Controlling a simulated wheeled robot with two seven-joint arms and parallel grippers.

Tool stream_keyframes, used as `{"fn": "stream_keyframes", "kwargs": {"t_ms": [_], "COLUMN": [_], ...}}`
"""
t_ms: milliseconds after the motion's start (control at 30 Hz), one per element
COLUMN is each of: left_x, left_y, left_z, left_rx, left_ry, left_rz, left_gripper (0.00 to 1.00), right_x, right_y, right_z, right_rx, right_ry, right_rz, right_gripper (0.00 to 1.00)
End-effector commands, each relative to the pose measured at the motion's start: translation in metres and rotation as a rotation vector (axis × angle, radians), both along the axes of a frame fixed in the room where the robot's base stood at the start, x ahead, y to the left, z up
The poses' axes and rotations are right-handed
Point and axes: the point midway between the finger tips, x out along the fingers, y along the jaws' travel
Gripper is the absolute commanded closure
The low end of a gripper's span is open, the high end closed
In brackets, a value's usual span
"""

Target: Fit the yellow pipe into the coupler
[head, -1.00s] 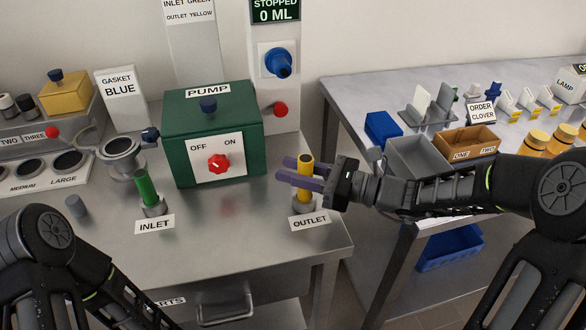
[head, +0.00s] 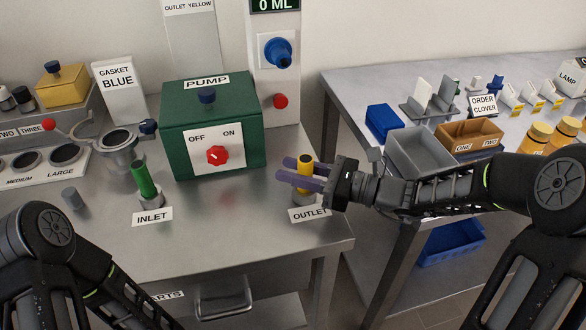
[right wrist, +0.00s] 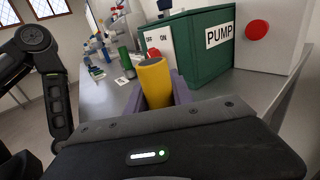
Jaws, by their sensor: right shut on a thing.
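The yellow pipe (head: 306,169) is upright between the purple fingers of my right gripper (head: 298,176), which is shut on it. It stands over the outlet coupler, behind the OUTLET label (head: 308,214). The fingers hide most of that coupler, so I cannot tell how deep the pipe's lower end sits. In the right wrist view the yellow pipe (right wrist: 154,82) rises between the fingers with its open top showing. The green pipe (head: 145,180) stands in the inlet coupler (head: 150,202) behind the INLET label. My left arm shows at lower left, but its gripper is out of view.
The green pump box (head: 212,130) with a red knob (head: 217,155) stands behind and left of my right gripper. A grey bin (head: 420,155) and a blue block (head: 383,122) are on the right table, near my right arm. The front middle of the bench is clear.

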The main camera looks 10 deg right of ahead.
Motion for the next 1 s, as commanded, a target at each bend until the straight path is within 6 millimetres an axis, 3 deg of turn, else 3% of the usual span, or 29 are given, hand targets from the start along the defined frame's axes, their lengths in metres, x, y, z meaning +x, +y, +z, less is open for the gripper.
{"fn": "stream_keyframes", "kwargs": {"t_ms": [33, 67, 333, 667, 1000], "left_x": [0.0, 0.0, 0.0, 0.0, 0.0], "left_y": [0.0, 0.0, 0.0, 0.0, 0.0], "left_z": [-0.001, -0.001, 0.0, -0.001, -0.002], "left_rx": [0.0, 0.0, 0.0, 0.001, 0.001], "left_ry": [0.0, 0.0, 0.0, 0.0, 0.0], "left_rz": [0.0, 0.0, 0.0, -0.001, -0.001], "left_gripper": [0.47, 0.47, 0.47, 0.47, 0.47], "right_x": [0.0, 0.0, 0.0, -0.001, -0.023], "right_y": [0.0, 0.0, 0.0, -0.002, -0.042], "right_z": [-0.002, -0.001, 0.0, -0.001, -0.001], "right_rx": [0.001, 0.001, 0.0, 0.0, -0.001], "right_ry": [-0.001, -0.001, 0.0, 0.0, 0.0], "right_rz": [0.0, 0.0, 0.0, -0.001, -0.004], "right_gripper": [1.0, 0.7, 0.48, 0.47, 0.47]}}
